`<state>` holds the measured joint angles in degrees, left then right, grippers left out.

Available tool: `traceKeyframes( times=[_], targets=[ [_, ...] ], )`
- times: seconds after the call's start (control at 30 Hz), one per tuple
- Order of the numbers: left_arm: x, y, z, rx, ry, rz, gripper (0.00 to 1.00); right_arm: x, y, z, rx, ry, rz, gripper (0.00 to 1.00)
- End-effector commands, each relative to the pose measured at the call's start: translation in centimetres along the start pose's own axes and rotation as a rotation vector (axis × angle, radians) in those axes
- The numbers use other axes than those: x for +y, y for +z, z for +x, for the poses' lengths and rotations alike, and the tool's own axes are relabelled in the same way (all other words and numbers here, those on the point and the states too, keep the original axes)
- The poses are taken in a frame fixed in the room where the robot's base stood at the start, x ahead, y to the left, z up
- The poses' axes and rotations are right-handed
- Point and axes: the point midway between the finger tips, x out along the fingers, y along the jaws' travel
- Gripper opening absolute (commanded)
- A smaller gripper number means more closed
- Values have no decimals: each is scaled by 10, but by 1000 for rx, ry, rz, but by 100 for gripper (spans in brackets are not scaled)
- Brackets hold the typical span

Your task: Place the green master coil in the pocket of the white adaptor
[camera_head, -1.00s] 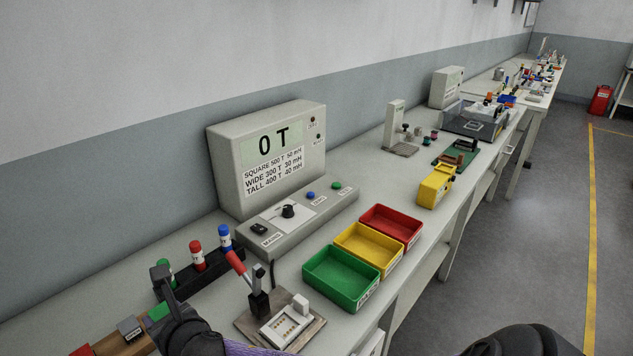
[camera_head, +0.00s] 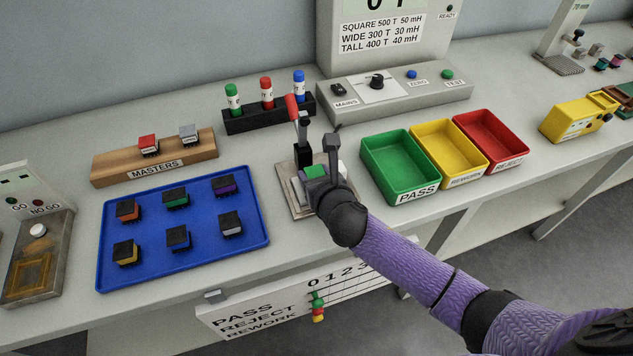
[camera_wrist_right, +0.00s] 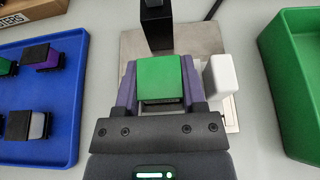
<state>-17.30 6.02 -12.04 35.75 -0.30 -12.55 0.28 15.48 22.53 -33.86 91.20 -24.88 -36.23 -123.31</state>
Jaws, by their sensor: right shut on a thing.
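The green master coil (camera_wrist_right: 160,78) is between the fingers of my right gripper (camera_wrist_right: 160,92), which is shut on it. In the head view the green coil (camera_head: 314,171) shows at the tip of my right gripper (camera_head: 325,176), over the fixture. The white adaptor (camera_head: 342,168) is on the fixture's metal base plate, mostly hidden behind the gripper. In the wrist view a white block (camera_wrist_right: 220,76) stands just right of the gripper. The pocket is hidden, so I cannot tell whether the coil is in it. My left gripper is not in view.
A lever with a red handle (camera_head: 292,108) rises behind the coil. A blue tray (camera_head: 183,258) with several coils lies left. The MASTERS rack (camera_head: 110,171) holds a red and a grey coil. The green PASS bin (camera_head: 401,191) stands close on the right.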

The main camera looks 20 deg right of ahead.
Motion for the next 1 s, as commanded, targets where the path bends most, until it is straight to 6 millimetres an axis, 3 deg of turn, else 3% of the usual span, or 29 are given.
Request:
traceKeyframes(
  times=[0.03, 0.33, 0.37, 0.4, 0.73, 0.87, 1.0],
  targets=[
    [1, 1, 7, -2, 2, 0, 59, 0, -9, 4, 1, 1, 1, 0],
    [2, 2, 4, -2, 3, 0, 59, 0, -8, 3, -1, 1, -1, 0],
    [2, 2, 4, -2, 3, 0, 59, 0, -7, 3, -1, 1, -1, 59],
    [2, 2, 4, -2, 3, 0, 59, 0, -7, 3, -1, 0, -1, 67],
    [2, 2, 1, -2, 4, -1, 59, 0, -2, 1, -2, 0, 0, 67],
    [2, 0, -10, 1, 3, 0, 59, 0, -1, -20, -1, 1, -2, 67],
    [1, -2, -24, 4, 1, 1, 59, 0, 0, -53, 0, 2, -2, 67]
  ],
)
